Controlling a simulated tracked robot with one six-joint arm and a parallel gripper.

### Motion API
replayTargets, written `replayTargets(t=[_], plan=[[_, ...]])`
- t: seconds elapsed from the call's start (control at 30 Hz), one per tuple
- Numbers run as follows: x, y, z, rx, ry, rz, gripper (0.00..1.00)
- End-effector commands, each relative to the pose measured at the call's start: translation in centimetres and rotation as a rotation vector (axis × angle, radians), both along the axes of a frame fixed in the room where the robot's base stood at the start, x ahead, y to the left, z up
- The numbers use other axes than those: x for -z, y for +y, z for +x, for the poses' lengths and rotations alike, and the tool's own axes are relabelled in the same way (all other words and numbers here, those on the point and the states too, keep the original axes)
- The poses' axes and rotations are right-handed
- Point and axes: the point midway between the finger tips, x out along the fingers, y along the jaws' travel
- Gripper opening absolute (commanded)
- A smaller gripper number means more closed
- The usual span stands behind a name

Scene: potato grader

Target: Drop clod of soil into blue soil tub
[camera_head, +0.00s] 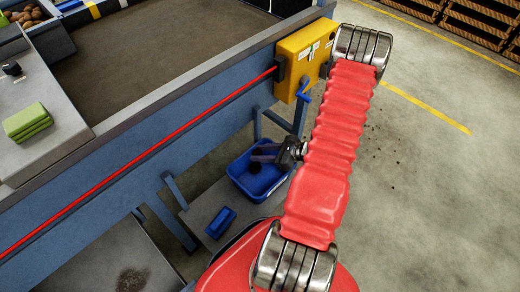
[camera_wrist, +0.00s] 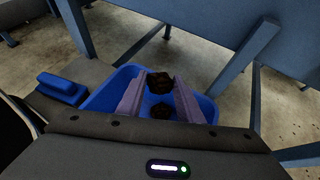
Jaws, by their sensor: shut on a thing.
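My gripper (camera_wrist: 160,76) is shut on a dark brown clod of soil (camera_wrist: 159,84), held between the tips of its two greyish-purple fingers. The blue soil tub (camera_wrist: 207,104) lies below and around the fingers in the wrist view, with the held clod over its far part. A second dark clod (camera_wrist: 161,111) shows between the fingers, lower in the picture, and appears to lie in the tub. In the head view the gripper (camera_head: 254,153) reaches from the right over the tub (camera_head: 262,187). A dark lump (camera_head: 256,168) shows against the tub's inside there.
A small blue object (camera_head: 221,222) lies on a grey surface left of the tub. The blue grader frame (camera_head: 200,140) with a red bar stands behind, and a yellow box (camera_head: 303,58) is mounted on it. Green pads (camera_head: 28,122) lie on its grey ledge. Open floor is at right.

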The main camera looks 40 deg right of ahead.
Motion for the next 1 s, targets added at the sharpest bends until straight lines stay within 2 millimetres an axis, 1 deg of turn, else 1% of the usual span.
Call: replayTargets(t=[0.13,0.4,0.57,0.77,1.0], plan=[[0.2,-0.5,-0.7,0.011,-0.001,0.002,0.11],[0.2,-0.9,-1.0,0.023,-0.001,0.002,0.11],[0.7,-0.9,-1.0,0.025,0.0,0.002,0.11],[2.3,-1.0,-1.0,0.026,0.0,0.002,0.11],[4.7,-1.0,-1.1,0.026,0.0,0.002,0.11]])
